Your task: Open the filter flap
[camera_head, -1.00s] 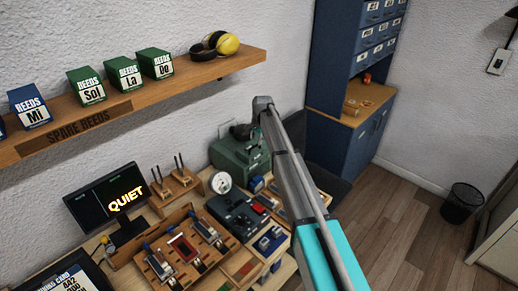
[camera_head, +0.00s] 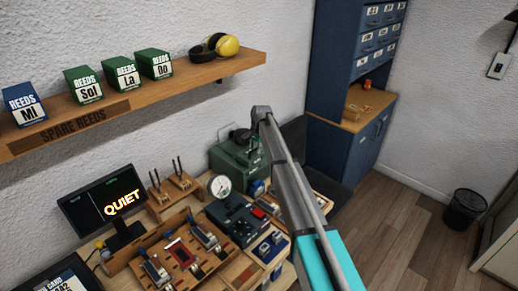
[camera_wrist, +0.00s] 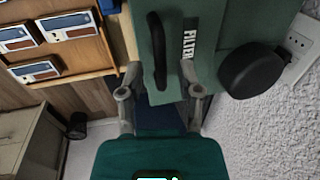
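The filter unit is a green box (camera_head: 230,160) on the workbench, partly hidden behind my arm in the head view. In the wrist view its green front (camera_wrist: 220,20) carries a white FILTER label (camera_wrist: 190,40). A black upright handle (camera_wrist: 158,50) sits left of the label, and a round black knob (camera_wrist: 254,72) is to the right. My gripper (camera_wrist: 161,76) is open, its two grey fingers apart on either side of the handle's lower end. I cannot tell whether they touch anything. The flap looks closed, though its edges are hard to make out.
A wooden shelf (camera_head: 190,80) with reed boxes and ear defenders runs above the bench. A dial gauge (camera_head: 220,186), a black device (camera_head: 235,215) and a wooden tool tray (camera_head: 150,245) crowd the bench left of my arm. A blue cabinet (camera_head: 335,145) stands behind.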

